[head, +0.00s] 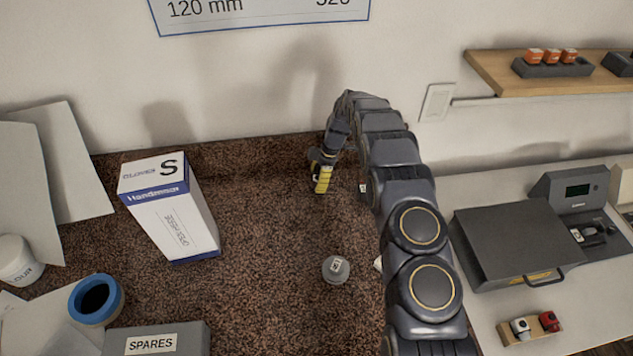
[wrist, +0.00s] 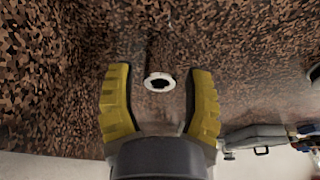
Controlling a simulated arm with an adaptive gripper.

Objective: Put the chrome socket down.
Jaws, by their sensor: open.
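The chrome socket (wrist: 149,82) shows in the wrist view as a small bright ring with a dark hole. It appears to be on the speckled brown counter, with its open end towards the camera. My gripper (wrist: 159,74) is open, with one yellow finger on each side of the socket and a visible gap to both. In the head view my gripper (head: 322,180) points down low over the back of the counter. I cannot make out the socket there; the gripper seems to hide it.
A glove box (head: 180,220) stands to the left on the counter (head: 270,230). A grey labelled weight-like piece (head: 336,270) sits nearer the front. A blue-rimmed roll (head: 80,305) and a SPARES box (head: 165,345) are at front left. A dark grey case (head: 515,235) is to the right.

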